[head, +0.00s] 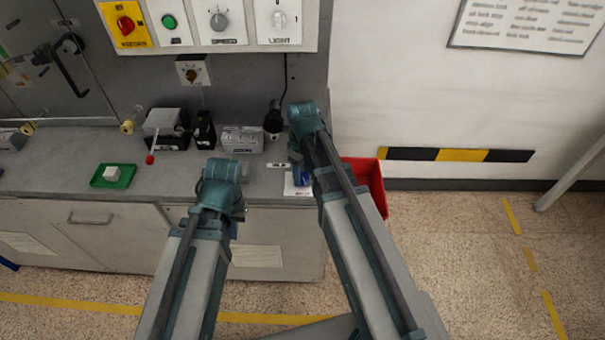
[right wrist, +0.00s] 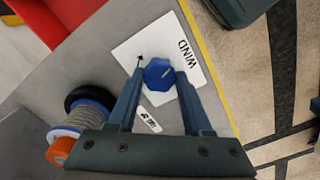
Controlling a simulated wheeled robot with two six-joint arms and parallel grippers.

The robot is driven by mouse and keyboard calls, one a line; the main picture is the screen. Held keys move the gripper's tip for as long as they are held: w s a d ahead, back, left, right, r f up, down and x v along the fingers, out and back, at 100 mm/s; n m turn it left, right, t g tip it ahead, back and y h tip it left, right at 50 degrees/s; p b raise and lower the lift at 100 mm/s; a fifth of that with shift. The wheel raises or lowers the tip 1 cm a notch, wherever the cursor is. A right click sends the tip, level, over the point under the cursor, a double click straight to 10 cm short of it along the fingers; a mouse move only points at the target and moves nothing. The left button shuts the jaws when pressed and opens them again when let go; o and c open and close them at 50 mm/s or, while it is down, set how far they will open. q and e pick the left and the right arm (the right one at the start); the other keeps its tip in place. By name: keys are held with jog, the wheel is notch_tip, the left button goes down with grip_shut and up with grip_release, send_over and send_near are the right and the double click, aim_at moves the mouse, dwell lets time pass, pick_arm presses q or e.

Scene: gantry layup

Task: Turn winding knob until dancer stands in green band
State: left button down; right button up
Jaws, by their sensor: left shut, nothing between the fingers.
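The winding knob is a blue faceted knob (right wrist: 158,74) on a white plate (right wrist: 195,64) marked WIND with a small arrow, in the right wrist view. My right gripper (right wrist: 160,74) has its two fingers on either side of the knob, very close to its sides; I cannot tell if they touch it. In the head view the right gripper (head: 303,165) is over the plate at the bench's right end. My left gripper (head: 222,178) is shut and empty in front of the bench, its fingers mostly hidden by the arm. I cannot make out the dancer or its green band.
A spool (right wrist: 78,122) with black, blue and orange parts stands close to the right gripper. A red bin (head: 369,184) is beyond the bench's right end. A red-tipped lever (head: 151,158), a green tray (head: 113,176) and several boxes stand on the bench (head: 75,160).

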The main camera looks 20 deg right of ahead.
grip_shut()
jog(key=shift+m, duration=3)
jog(key=o, duration=0.5)
grip_release()
jog(key=shift+o, duration=0.2)
